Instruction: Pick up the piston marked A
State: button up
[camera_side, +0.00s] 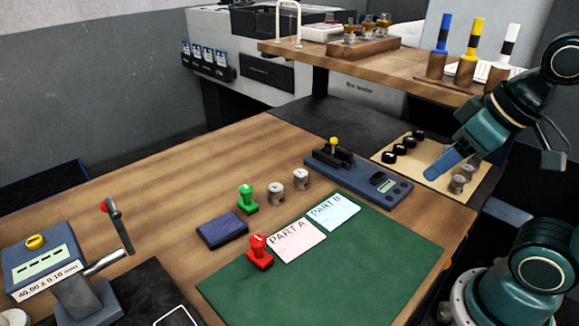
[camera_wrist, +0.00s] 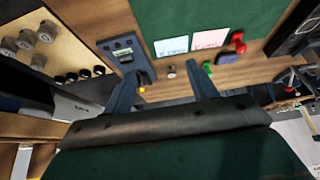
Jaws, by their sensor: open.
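Two grey metal pistons stand on the wooden table in the side view, a left one (camera_side: 276,193) beside the green stamp and a right one (camera_side: 301,179) nearer the gauge. No letter is legible on either, so I cannot tell which is marked A. More grey pistons (camera_side: 460,181) stand on a tan board at the right; they also show at the upper left of the wrist view (camera_wrist: 25,41). My gripper (camera_side: 432,173) is raised near that board, apart from the table pistons. In the wrist view, its blue fingers (camera_wrist: 163,82) are spread and empty, with one small piston (camera_wrist: 170,71) visible between them.
A green mat (camera_side: 330,265) holds PART A (camera_side: 296,241) and PART B (camera_side: 333,212) cards. Green (camera_side: 247,199) and red (camera_side: 259,252) stamps and a dark blue pad (camera_side: 222,231) are nearby. A blue-grey gauge (camera_side: 358,177) lies between the table pistons and the tan board (camera_side: 425,169).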

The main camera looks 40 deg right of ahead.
jog(key=n+g+y, duration=0.2)
jog(key=n+y, duration=0.1)
jog(key=n, duration=0.6)
send_over(301, 172)
jog(key=s+d, duration=0.4)
jog(key=f, duration=0.5)
jog(key=shift+w+a+f, duration=0.1)
jog(key=shift+w+f, duration=0.15)
jog(key=shift+f, duration=0.15)
jog(key=shift+g, duration=0.3)
jog(key=shift+x, duration=4.3)
jog(key=shift+a+f, duration=0.1)
jog(key=shift+a, duration=0.05)
